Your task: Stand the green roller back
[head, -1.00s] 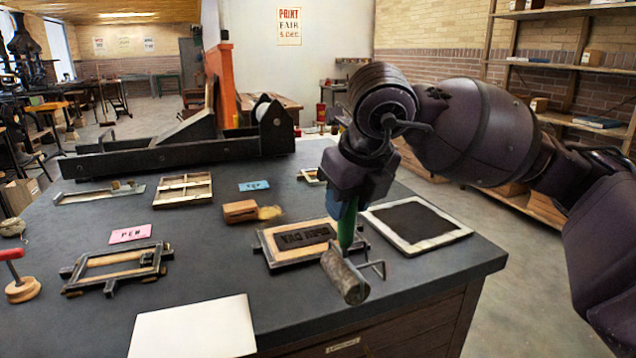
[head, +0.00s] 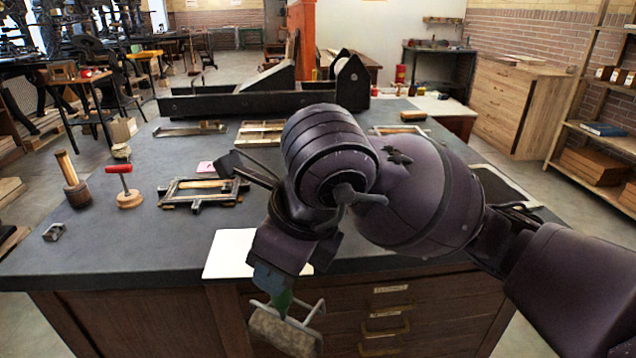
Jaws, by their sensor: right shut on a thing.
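The green roller has a green handle (head: 281,301), a wire frame and a grey-brown cylinder (head: 285,331). My right gripper (head: 275,283) is shut on its handle, pointing down. The roller hangs cylinder-down in front of the bench's front edge, before the drawers, and is not touching the bench top. The jaws cover the upper part of the handle. My left gripper is not in view.
White paper (head: 228,255) lies near the front edge. A metal frame (head: 203,193), a red-handled tool (head: 126,187) and a wooden-handled tool (head: 72,180) stand left. An ink slab (head: 508,187) is partly hidden at right.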

